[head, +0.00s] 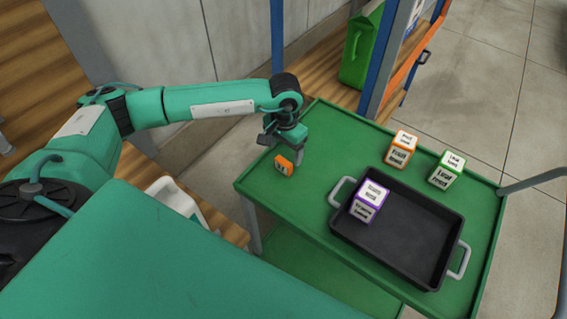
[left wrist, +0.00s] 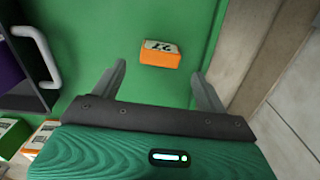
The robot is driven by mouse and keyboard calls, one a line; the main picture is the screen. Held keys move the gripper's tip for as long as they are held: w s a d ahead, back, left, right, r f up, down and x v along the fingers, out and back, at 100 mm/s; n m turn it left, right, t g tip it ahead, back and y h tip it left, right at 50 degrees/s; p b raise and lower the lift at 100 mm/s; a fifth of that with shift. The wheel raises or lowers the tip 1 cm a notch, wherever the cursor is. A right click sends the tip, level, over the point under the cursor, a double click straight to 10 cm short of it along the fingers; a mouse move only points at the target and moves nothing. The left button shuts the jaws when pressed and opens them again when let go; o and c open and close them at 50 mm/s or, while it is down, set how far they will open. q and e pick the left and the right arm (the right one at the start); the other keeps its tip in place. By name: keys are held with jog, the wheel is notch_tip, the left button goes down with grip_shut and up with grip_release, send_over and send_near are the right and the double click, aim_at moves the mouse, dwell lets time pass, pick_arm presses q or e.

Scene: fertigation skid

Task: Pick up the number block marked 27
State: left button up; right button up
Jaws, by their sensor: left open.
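The number block is a small orange block (head: 283,165) with a pale top face, lying on the green cart top near its left corner. In the left wrist view the orange block (left wrist: 161,53) shows a dark marking that reads as an upside-down 27. My left gripper (head: 283,147) is over the cart just behind and above the block. In the left wrist view its fingers (left wrist: 158,72) are spread and empty, with the block beyond the gap between their tips, apart from both. My right gripper is not in view.
A black tray (head: 447,211) with grey handles sits on the green cart top (head: 300,205). A purple-edged box (head: 370,194) stands in it. An orange-edged box (head: 402,146) and a green-edged box (head: 447,168) stand behind. A green jerrycan (head: 358,55) is on a wooden shelf.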

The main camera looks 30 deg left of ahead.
aim_at(283, 161)
pick_arm(q)
jog(key=shift+f, duration=0.35)
jog(key=shift+s+f+p, duration=0.15)
jog(key=shift+f+p, duration=0.25)
jog(key=shift+f, duration=0.15)
notch_tip(283, 161, down, 4)
jog(key=shift+s+r+p, duration=0.15)
jog(key=shift+r+p, duration=0.1)
jog(key=shift+p, duration=0.4)
jog(key=shift+f, duration=0.45)
jog(key=c, duration=1)
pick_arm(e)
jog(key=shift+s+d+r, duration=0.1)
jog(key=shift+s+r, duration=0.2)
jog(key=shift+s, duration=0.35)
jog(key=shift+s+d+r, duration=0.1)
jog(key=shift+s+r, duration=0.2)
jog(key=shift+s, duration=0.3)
